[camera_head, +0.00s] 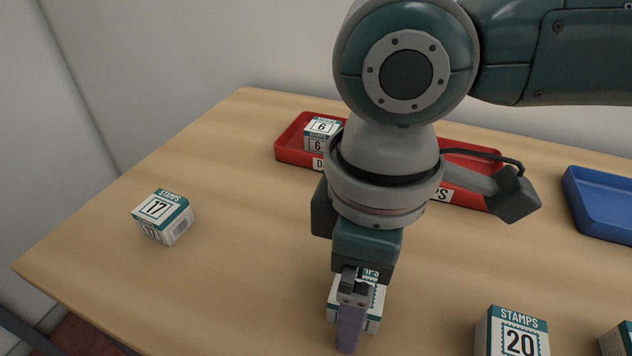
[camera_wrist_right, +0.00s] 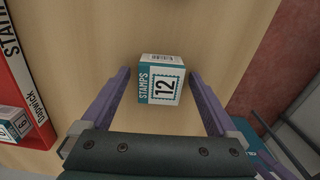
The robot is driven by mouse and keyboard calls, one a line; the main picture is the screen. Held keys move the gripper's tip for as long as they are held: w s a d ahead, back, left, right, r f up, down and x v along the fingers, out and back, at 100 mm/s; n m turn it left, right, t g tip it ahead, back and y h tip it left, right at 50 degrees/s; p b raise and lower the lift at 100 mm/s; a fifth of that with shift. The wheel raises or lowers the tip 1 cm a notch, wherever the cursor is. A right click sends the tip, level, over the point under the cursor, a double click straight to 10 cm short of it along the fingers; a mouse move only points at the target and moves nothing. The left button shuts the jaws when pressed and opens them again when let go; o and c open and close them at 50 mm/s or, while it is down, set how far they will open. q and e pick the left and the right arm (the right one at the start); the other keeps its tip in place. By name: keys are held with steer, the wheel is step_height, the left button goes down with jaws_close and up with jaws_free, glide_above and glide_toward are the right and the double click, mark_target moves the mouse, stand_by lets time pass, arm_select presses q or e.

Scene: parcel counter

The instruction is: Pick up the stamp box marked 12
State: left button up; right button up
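The stamp box marked 12 (camera_wrist_right: 162,84) is white with a teal band and lies between the two purple fingers of my right gripper (camera_wrist_right: 159,74) in the right wrist view. The fingers are open, one on each side of the box, with a narrow gap showing at each. In the head view my right gripper (camera_head: 350,335) points down at this box (camera_head: 374,303). The gripper and its near finger hide much of the box and its number there.
Box 17 (camera_head: 163,216) stands at the left, box 20 (camera_head: 512,338) at the front right, with another box (camera_head: 619,341) cut off beside it. Box 6 (camera_head: 322,134) is in a red tray (camera_head: 290,152) behind my arm. A blue tray (camera_head: 598,207) is at the right.

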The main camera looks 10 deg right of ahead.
steer(key=c, duration=1.4)
steer(key=shift+c, duration=0.2)
steer(key=shift+r, duration=0.15)
